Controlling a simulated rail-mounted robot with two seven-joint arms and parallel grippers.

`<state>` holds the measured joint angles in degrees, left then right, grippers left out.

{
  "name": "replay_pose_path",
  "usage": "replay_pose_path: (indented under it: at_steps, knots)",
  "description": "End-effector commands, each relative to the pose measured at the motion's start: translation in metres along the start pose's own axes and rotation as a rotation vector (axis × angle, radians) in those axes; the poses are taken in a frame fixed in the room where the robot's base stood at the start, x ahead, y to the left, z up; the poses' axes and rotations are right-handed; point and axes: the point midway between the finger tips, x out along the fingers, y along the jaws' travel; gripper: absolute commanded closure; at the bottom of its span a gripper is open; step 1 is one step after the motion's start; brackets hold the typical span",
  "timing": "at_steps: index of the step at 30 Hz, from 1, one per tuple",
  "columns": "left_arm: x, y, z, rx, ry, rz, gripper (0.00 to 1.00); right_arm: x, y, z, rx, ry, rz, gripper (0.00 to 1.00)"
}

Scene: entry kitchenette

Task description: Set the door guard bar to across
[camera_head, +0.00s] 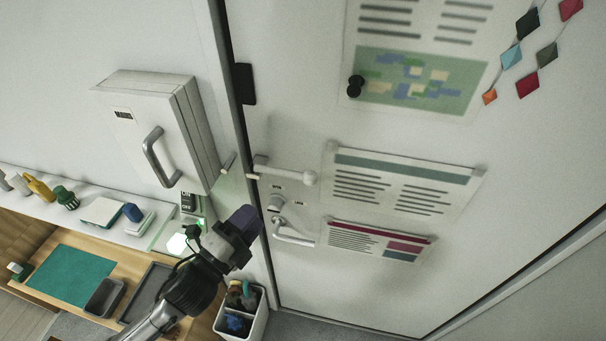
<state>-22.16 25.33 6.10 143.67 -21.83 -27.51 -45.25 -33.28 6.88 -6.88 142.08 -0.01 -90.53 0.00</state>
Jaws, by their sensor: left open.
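The door guard bar (287,172) is a pale bar on the white door (400,270), near its left edge. It runs to the right over the door face and has a rounded knob (310,178) at its right end. A small pale fitting (228,163) sits on the wall side of the dark door gap. I cannot tell whether the bar links to it. My left gripper (246,219) is open, below and left of the bar and apart from it. Its dark fingers are near the door edge, and the gap between them is hard to see. My right gripper is not in view.
A door lever (293,236) and a round lock (277,201) are below the bar. A white wall box with a handle (155,157) and an on/off switch (187,202) are left. A bin (247,319) stands below. Papers (405,185) hang right of the bar.

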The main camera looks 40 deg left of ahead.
Motion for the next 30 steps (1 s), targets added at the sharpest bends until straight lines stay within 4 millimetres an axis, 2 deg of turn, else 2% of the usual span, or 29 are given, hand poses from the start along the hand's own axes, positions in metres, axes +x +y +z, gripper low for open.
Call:
replay_pose_path:
  at_steps: [7, 14, 21, 22, 30]
  knots:
    - [0.005, 0.0, -0.002, 0.086, 0.014, -0.017, 0.56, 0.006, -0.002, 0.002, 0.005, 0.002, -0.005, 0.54]
    - [0.025, 0.003, -0.003, 0.088, 0.015, -0.019, 0.56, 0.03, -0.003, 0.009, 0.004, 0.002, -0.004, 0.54]
    - [0.059, -0.002, -0.003, 0.086, 0.011, -0.016, 0.56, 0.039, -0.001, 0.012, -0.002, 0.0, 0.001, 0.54]
    - [0.067, -0.006, -0.002, 0.084, 0.01, -0.013, 0.56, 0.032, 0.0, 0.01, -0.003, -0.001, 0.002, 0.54]
    - [0.111, -0.005, -0.003, 0.084, 0.011, -0.011, 0.56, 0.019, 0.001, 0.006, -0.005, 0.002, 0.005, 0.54]
